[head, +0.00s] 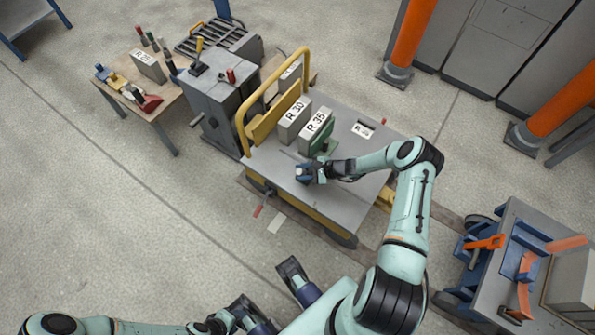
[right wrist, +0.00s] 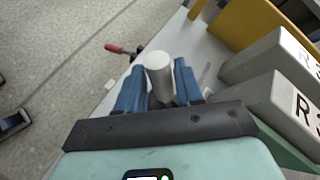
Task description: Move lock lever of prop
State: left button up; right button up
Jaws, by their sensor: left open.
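The cart (head: 345,205) has a grey top, and a green prop-like bracket (head: 322,142) stands against the block marked R 35 (head: 313,131). My right gripper (head: 309,173) is low over the cart top, in front of the blocks. In the right wrist view, its blue fingers (right wrist: 159,88) stand on both sides of a pale upright cylinder (right wrist: 159,77). I cannot tell if they press on it, or if it is the lock lever's grip. My left gripper (head: 268,291) is open and empty over the floor, in front of the cart.
A block marked R 30 (head: 294,119) and a yellow rail (head: 243,128) stand at the cart's left. A red-handled lever (head: 258,211) sticks out at its front edge. A tool table (head: 155,110) is back left; a blue-grey trolley (head: 500,275) is at the right.

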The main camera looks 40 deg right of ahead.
pick_arm(q)
jog(key=shift+s+r+p, duration=0.35)
jog(key=shift+r+p, duration=0.35)
pick_arm(e)
jog(key=v, duration=1)
jog(key=shift+s, duration=0.2)
jog(key=shift+r, duration=0.15)
jog(key=s+a+n+g+p, duration=0.3)
jog(key=s+a+n+g, duration=0.15)
jog(key=a, duration=0.55)
jog(key=s+a+n+g+p, duration=0.3)
jog(key=s+a+g, duration=0.15)
jog(key=a, duration=0.45)
pick_arm(q)
notch_tip(320, 180, up, 11)
jog(key=w+p, duration=0.1)
jog(key=p, duration=0.4)
jog(key=shift+w+g+p, duration=0.15)
jog(key=shift+g+p, duration=0.15)
pick_arm(e)
jog(key=s+a+r+n+g+h, duration=0.1)
jog(key=s+a+r+n+h, duration=0.2)
jog(key=s+a+r+n, duration=0.5)
jog(key=s+a+n, duration=0.1)
jog(key=n, duration=0.2)
jog(key=shift+a, duration=0.1)
